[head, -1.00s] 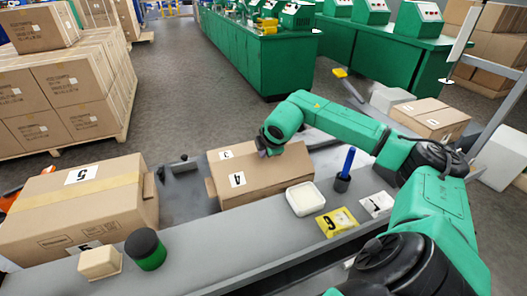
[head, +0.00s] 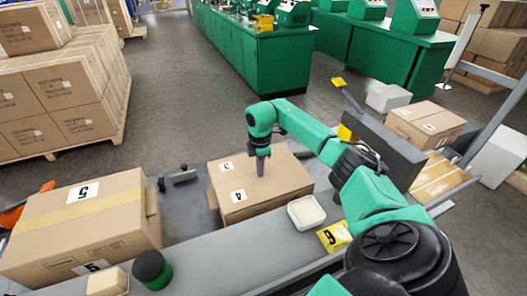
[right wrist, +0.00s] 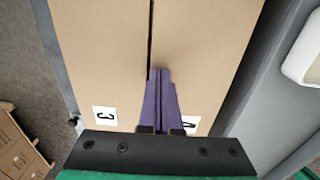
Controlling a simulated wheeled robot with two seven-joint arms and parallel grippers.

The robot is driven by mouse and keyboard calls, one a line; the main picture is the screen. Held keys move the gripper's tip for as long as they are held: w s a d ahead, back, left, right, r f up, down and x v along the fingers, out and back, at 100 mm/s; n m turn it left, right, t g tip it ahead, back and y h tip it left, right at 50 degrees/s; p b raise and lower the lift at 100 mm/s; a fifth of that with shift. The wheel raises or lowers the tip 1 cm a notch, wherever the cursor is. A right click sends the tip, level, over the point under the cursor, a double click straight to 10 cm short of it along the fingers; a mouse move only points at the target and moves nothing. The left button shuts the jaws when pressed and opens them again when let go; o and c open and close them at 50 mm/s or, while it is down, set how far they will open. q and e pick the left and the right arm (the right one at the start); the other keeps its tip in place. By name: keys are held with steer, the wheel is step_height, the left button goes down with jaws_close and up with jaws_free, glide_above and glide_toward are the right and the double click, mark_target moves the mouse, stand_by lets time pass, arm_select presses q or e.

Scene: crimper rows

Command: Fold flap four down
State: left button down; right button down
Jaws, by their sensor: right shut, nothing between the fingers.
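The middle cardboard box (head: 265,205) sits on the grey work surface. Flap four (head: 262,190), marked 4, is its near top flap and looks folded down flat. Flap three (head: 245,160), marked 3, lies flat behind it. In the right wrist view, flap four (right wrist: 205,70) and flap three (right wrist: 105,60) lie side by side with a narrow dark seam between them. My right gripper (head: 261,172) is shut and empty, its purple fingers pointing down at the box top near the seam. Its tips also show in the wrist view (right wrist: 160,72); I cannot tell whether they touch. My left gripper is out of view.
A taped box (head: 85,225) marked 5 stands at the left. A white dish (head: 306,212) and a yellow card (head: 334,237) marked 6 lie right of the middle box. A green-and-black cylinder (head: 152,270) and a beige block (head: 107,283) stand at the front.

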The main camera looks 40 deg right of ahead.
steer(key=shift+w+f+g, duration=0.1)
steer(key=shift+f+g, duration=0.2)
steer(key=shift+g, duration=0.1)
stand_by(0.3)
